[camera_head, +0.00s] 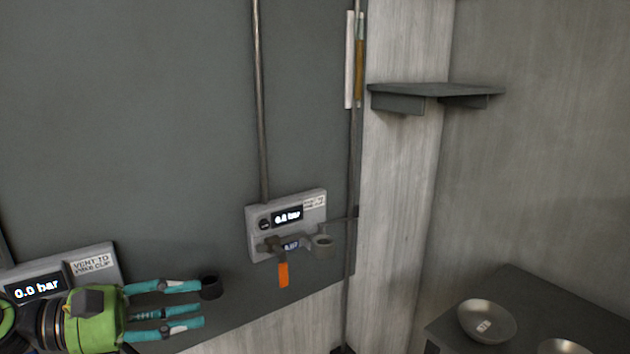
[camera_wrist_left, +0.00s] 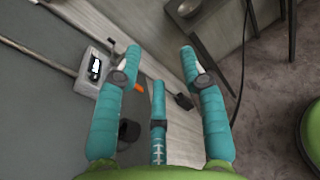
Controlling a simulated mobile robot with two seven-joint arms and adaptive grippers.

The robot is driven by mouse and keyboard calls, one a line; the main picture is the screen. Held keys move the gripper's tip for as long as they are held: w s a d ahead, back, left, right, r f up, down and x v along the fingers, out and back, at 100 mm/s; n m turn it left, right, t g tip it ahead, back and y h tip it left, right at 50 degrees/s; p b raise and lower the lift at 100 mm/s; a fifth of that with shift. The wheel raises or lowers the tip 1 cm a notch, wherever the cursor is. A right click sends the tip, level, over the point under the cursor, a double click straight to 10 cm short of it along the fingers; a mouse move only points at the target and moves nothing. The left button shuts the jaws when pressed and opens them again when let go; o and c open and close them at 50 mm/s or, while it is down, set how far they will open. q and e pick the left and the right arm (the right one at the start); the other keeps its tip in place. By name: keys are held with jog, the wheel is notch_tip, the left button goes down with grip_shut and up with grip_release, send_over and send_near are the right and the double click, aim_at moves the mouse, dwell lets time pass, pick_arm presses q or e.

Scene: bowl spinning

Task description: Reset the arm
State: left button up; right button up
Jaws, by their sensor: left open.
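My left gripper (camera_head: 200,305) is green with teal fingers and comes in at the lower left of the head view. Its fingers are spread and nothing is between them. In the left wrist view the gripper (camera_wrist_left: 160,70) shows its teal fingers apart, in front of the wall panel and floor. A dark ring-shaped holder (camera_head: 210,288) appears beside its upper fingertip; I cannot tell whether they touch. My right gripper is in neither view.
Another gauge box (camera_head: 62,272) is partly behind my left gripper. A grey shelf (camera_head: 435,90) is at upper right. A metal bowl (camera_head: 487,321) sits on a dark table (camera_head: 545,300).

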pick_arm(q)
jog(key=w+a+f+n+t+y, duration=0.2)
jog(key=a+f+n+t+y, duration=0.4)
jog(key=n, duration=1)
jog(key=w+a+f+n+t+y, duration=0.25)
jog(key=f+n+y, duration=0.55)
jog(key=n, duration=0.8)
jog(key=s+f+n+g+y, duration=0.35)
jog(key=s+f+n, duration=0.35)
jog(key=f, duration=0.4)
jog(key=s+d+f+n+g+h, duration=0.2)
jog(key=s+d+f+n+g, duration=0.3)
jog(key=s, duration=0.3)
jog(key=s+d+f+n+g+h, duration=0.1)
jog(key=s+d+f+n+g, duration=0.35)
jog(key=s+f, duration=0.2)
jog(key=s+f+g, duration=0.1)
jog(key=s+f, duration=0.2)
jog(key=f, duration=2)
jog(key=s+a+f+g, duration=0.1)
jog(key=s+a+f, duration=0.1)
jog(key=s+f, duration=1.1)
jog(key=s, duration=0.3)
jog(key=shift+f, duration=0.3)
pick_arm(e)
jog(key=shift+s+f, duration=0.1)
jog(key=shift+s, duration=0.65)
